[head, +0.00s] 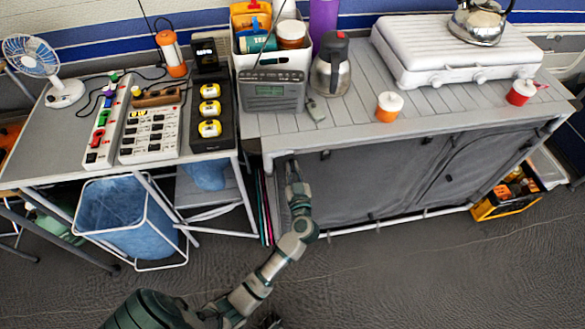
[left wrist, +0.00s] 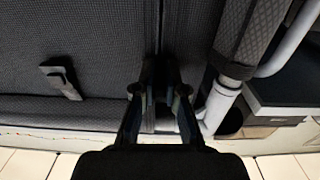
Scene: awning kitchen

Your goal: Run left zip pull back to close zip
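The grey fabric cabinet front (head: 350,185) hangs below the slatted counter. My left gripper (head: 292,168) is at its upper left end, just under the counter edge. In the left wrist view, my left fingers (left wrist: 165,80) are close together over a vertical seam (left wrist: 178,40) in the fabric. A narrow gap shows between them. I cannot tell whether they hold a zip pull; no left zip pull shows clearly. A small dark tab (left wrist: 60,78) hangs on the fabric, apart from the fingers. A dark part (head: 269,321) at the bottom edge may be my right gripper.
A white frame pole (left wrist: 220,100) stands close beside my left fingers. The counter above holds a radio (head: 272,92), a flask (head: 330,65), a white stove (head: 450,50) and two small cups. A side table stands at left. The floor before the cabinet is clear.

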